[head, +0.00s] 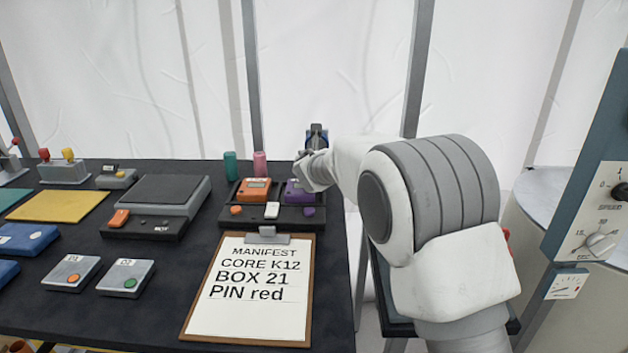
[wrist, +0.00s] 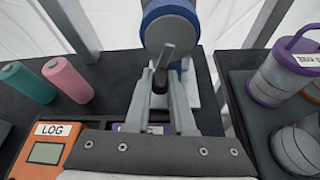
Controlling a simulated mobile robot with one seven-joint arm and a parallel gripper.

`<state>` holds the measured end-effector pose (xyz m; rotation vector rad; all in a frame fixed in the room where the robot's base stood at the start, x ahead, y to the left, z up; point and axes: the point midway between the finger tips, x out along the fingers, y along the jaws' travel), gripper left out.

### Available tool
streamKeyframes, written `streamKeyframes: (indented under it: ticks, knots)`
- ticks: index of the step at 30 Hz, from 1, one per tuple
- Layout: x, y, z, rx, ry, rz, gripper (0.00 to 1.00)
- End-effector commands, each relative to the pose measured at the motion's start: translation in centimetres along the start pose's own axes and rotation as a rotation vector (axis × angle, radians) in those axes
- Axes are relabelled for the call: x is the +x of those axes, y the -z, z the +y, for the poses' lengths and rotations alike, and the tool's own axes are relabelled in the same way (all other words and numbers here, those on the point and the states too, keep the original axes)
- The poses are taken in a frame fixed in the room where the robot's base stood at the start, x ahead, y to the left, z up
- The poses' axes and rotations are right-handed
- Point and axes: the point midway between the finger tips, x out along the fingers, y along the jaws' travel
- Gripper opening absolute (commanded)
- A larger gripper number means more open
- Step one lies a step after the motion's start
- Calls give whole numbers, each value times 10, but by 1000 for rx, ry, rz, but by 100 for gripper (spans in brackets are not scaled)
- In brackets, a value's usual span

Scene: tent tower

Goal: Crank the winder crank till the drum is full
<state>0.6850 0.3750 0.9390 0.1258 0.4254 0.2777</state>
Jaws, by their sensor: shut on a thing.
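The winder (head: 317,131) stands at the back right of the dark table, mostly hidden behind my gripper (head: 308,160) in the head view. In the wrist view its drum (wrist: 172,28) has a grey round face and a blue rim. A grey crank arm (wrist: 167,54) hangs down from the drum's face, tilted slightly, with a dark handle (wrist: 160,82) at its lower end. My gripper in the wrist view (wrist: 160,88) has its two fingers closed around this handle. How much is wound on the drum cannot be told.
A teal spool (wrist: 24,82) and a pink spool (wrist: 69,79) stand left of the winder. An orange LOG box (wrist: 47,150) and a purple box (head: 297,191) sit in front. A manifest clipboard (head: 254,285) lies nearer.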

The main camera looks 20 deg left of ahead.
Motion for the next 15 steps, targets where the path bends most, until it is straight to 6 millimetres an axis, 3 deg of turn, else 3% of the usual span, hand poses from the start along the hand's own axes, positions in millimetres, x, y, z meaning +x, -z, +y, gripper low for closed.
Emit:
streamKeyframes:
  ticks: [15]
  knots:
    - [0, -2, 4, 96, -40, 0, 0]
